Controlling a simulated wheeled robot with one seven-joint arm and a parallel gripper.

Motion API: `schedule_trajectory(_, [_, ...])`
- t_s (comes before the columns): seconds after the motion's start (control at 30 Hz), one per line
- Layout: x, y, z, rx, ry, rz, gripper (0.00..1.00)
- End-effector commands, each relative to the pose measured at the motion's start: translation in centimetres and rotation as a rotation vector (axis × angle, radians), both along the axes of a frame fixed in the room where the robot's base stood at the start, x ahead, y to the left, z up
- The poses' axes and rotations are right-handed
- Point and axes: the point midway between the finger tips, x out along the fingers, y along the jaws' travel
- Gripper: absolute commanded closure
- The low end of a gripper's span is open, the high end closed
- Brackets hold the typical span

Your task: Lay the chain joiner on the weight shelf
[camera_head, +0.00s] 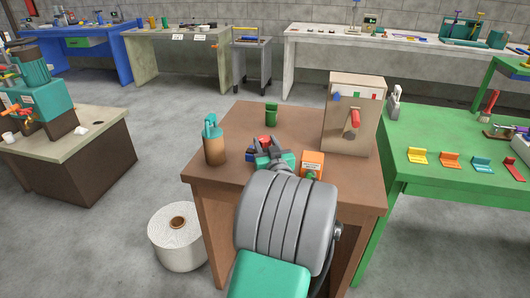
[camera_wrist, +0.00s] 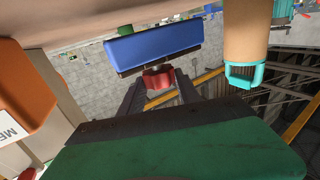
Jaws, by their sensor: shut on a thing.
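My gripper (camera_head: 268,150) is over the brown table, with its fingers pointing toward the table's far side. It is shut on a small red thing (camera_head: 265,140), which shows between the fingertips in the wrist view (camera_wrist: 158,78). This may be the chain joiner; its shape is partly hidden by the fingers. A blue block (camera_wrist: 153,45) with a dark edge lies just beyond the red thing; in the head view it is a small blue patch (camera_head: 251,154) left of the gripper. I cannot tell which thing is the weight shelf.
On the brown table (camera_head: 300,121) stand a brown bottle with a teal top (camera_head: 214,145), a green cup (camera_head: 271,114), an orange labelled box (camera_head: 313,160) close right of my gripper, and a tall beige box (camera_head: 349,120). A green table (camera_head: 430,140) adjoins at right.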

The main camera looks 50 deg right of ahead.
Motion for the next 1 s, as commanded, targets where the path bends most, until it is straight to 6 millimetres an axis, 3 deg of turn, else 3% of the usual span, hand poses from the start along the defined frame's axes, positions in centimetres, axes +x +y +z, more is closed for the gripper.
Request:
schedule_trajectory(0.03, [0.0,0.1,-1.5,0.005,0.001,0.0,1.0])
schedule_trajectory(0.1, [0.0,0.0,-2.4,0.001,-0.001,0.001,1.0])
schedule_trajectory(0.5, [0.1,0.1,-2.8,-0.002,-0.001,0.001,1.0])
schedule_trajectory(0.53, [0.1,0.1,-2.8,-0.001,0.001,0.001,0.6])
schedule_trajectory(0.8, [0.1,0.1,-2.7,0.001,0.001,0.001,0.39])
schedule_trajectory(1.0, [0.1,0.1,-2.7,0.001,0.001,0.001,0.39])
